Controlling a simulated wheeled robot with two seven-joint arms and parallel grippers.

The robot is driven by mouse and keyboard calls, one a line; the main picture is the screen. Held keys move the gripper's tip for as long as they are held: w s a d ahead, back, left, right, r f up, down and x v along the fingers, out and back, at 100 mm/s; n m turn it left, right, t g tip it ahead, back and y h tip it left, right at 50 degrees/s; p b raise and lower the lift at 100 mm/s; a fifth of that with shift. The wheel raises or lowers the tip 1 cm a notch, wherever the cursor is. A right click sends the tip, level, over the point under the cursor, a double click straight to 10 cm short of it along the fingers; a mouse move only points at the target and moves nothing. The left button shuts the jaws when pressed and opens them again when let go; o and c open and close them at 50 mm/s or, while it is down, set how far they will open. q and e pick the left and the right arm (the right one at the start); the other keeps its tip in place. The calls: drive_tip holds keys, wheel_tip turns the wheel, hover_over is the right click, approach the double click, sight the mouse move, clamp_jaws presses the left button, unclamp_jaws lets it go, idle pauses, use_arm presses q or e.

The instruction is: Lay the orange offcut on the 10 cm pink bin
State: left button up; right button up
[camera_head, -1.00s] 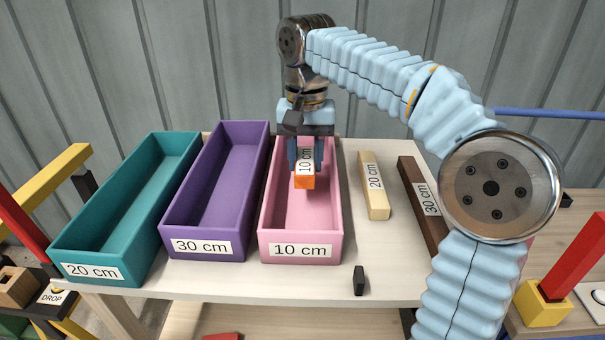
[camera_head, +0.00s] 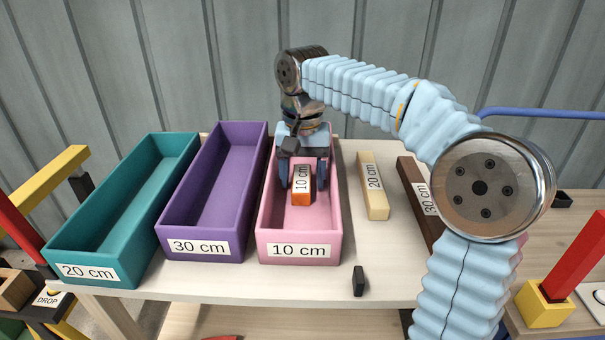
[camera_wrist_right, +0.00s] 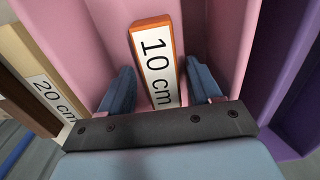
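The orange offcut (camera_head: 301,199), with a white 10 cm label, lies inside the pink bin (camera_head: 338,225), which is also labelled 10 cm. My right gripper (camera_head: 304,184) is inside the bin above the offcut's far part. In the right wrist view the offcut (camera_wrist_right: 155,62) lies between the two blue fingers (camera_wrist_right: 161,82), with a gap on each side, so the gripper is open. The pink bin's floor (camera_wrist_right: 195,28) shows around it. My left gripper is not in view.
A purple 30 cm bin (camera_head: 160,235) and a teal 20 cm bin (camera_head: 55,252) stand to the left, both empty. A pale 20 cm offcut (camera_head: 376,204) and a dark brown 30 cm offcut (camera_head: 407,175) lie to the right. A small black block (camera_head: 359,281) stands near the table's front edge.

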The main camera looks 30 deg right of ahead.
sight(303, 177)
drive_tip(key=shift+r, duration=0.1)
wheel_tip(303, 177, up, 12)
drive_tip(key=p, duration=0.3)
